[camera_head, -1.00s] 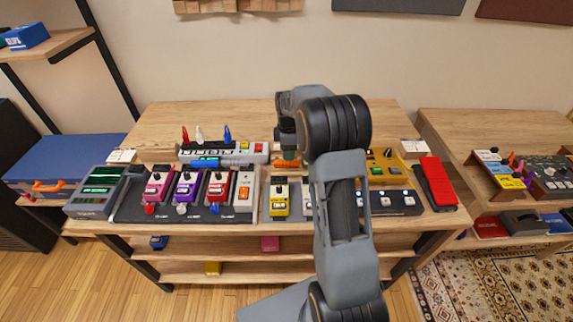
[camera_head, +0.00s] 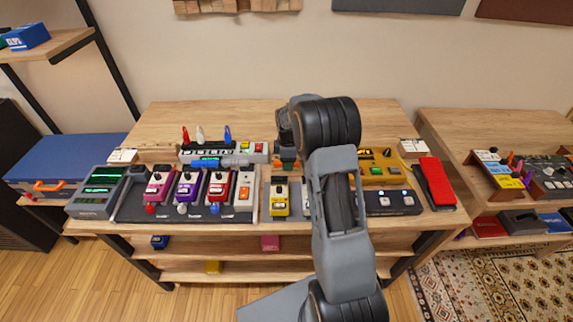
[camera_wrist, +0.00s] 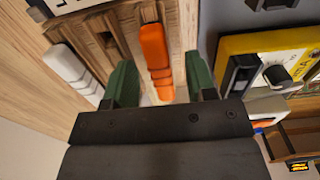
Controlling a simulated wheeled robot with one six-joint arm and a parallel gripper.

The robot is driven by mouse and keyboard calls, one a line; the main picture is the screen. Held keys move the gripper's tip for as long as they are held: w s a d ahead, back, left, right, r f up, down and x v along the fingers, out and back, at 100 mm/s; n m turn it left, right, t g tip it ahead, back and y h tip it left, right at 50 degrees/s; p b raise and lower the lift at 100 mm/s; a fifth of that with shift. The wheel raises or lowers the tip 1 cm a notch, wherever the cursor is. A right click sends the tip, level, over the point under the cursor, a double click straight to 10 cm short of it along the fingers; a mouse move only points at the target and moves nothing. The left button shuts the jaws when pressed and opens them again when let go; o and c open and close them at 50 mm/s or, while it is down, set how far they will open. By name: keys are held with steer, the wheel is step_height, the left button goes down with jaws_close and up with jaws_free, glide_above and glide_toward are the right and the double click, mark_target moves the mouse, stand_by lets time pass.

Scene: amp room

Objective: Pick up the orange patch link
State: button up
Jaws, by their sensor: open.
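The orange patch link (camera_wrist: 156,58) shows in the wrist view as a narrow ribbed orange piece in or beside a slotted brown wooden holder (camera_wrist: 88,45). My gripper (camera_wrist: 161,78) has its two green fingers apart, one on each side of the link. The link lies between them with gaps visible on both sides, closer to the right finger. In the head view my gripper (camera_head: 287,158) is low over the middle of the table, and it mostly hides the link there.
A white link (camera_wrist: 72,70) lies left of the fingers in the wrist view. A yellow pedal (camera_wrist: 268,62) stands close on the right. In the head view, several pedals on a dark board (camera_head: 240,214) fill the front of the wooden table (camera_head: 175,115); its back is clearer.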

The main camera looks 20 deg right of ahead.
steer(key=shift+f, duration=0.25)
stand_by(0.4)
jaws_close()
steer(key=shift+r, duration=0.1)
stand_by(0.3)
